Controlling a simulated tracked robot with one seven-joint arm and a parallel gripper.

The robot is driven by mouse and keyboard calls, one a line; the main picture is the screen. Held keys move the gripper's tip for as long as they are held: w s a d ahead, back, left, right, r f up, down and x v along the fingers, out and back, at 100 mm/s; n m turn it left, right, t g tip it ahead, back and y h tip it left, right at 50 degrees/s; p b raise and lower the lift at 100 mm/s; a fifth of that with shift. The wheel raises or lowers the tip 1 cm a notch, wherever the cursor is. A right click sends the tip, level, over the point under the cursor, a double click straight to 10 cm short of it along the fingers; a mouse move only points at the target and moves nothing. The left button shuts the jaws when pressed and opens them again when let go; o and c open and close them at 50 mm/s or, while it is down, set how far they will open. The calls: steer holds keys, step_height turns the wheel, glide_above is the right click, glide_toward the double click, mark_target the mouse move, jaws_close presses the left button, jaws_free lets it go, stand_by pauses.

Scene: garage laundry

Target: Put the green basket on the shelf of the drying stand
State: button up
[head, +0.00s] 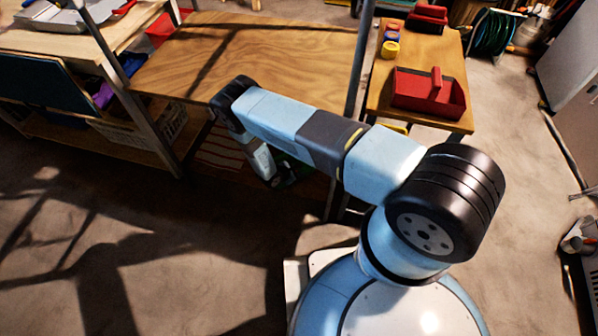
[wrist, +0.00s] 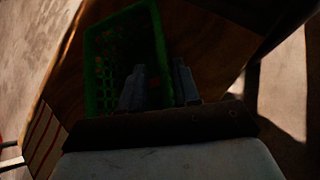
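The green basket (wrist: 97,62) is an open lattice box in dim light in the wrist view, on a brown wooden surface. In the head view only a small dark green part (head: 291,172) shows below my arm. My gripper (wrist: 160,70) is at the basket's right wall. Its two fingers are apart, one over the basket's inside and one outside, with the wall's edge between them. I see no clear grip on it. A wooden top (head: 250,60) with metal posts stands over a lower level. I cannot tell for sure which piece is the drying stand.
A small wooden table (head: 385,97) at the right carries a red caddy (head: 428,97) and small coloured jars. A workbench (head: 70,45) with a white crate (head: 168,122) below stands at the left. A metal post (head: 358,60) rises close to my arm. The floor at front left is clear.

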steer(key=v, duration=1)
steer(key=shift+r, duration=0.2)
steer(key=shift+s+a, duration=0.1)
steer(key=shift+s, duration=0.1)
